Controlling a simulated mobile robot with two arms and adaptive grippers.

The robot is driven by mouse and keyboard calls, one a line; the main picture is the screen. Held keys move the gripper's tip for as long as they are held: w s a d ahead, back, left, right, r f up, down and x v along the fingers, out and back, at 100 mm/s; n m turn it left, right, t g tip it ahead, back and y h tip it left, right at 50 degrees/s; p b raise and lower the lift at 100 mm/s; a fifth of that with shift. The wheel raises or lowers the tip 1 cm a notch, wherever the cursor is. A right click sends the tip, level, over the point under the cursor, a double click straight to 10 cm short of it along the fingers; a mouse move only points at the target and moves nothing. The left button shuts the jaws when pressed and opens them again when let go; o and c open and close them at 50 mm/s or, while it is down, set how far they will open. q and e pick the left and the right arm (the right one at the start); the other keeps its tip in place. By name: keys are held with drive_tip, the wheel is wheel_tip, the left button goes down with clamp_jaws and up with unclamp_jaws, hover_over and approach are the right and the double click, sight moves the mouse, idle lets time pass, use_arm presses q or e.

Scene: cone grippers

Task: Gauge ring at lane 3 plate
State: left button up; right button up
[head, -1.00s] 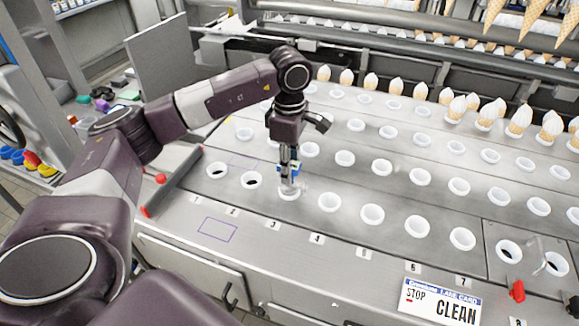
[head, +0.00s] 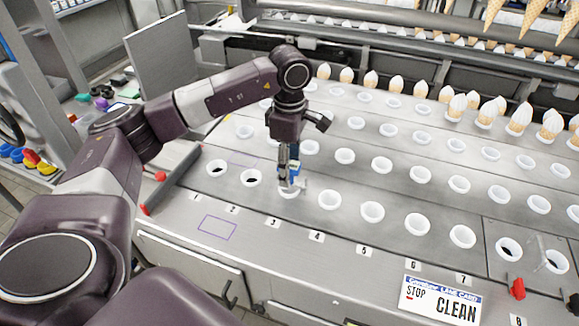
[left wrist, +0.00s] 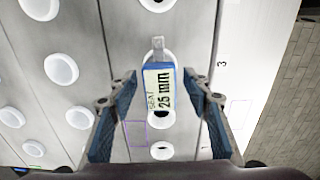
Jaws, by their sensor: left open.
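The gauge is a blue and white block marked "SEAT 25 mm" with a small metal tab in the left wrist view (left wrist: 160,90). In the head view it is small and partly hidden below my left gripper (head: 290,168). My left gripper's fingers (left wrist: 158,108) stand apart on either side of the gauge, with gaps visible. The white lane 3 ring (head: 289,193) is at the front row, behind the number 3 plate (head: 274,222). The gauge's tab overlaps this ring (left wrist: 150,56) in the wrist view. I cannot tell whether they touch.
Rows of white rings fill the steel deck. Lane 1 (head: 216,169) and lane 2 (head: 251,179) rings have dark openings. A "STOP CLEAN" card (head: 440,300) is at the front right. A purple outlined rectangle (head: 217,229) marks bare deck. Filled cones (head: 520,118) stand behind right.

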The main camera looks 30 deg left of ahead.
use_arm(q)
wheel_tip(320, 180, up, 12)
idle(0.5)
idle(0.5)
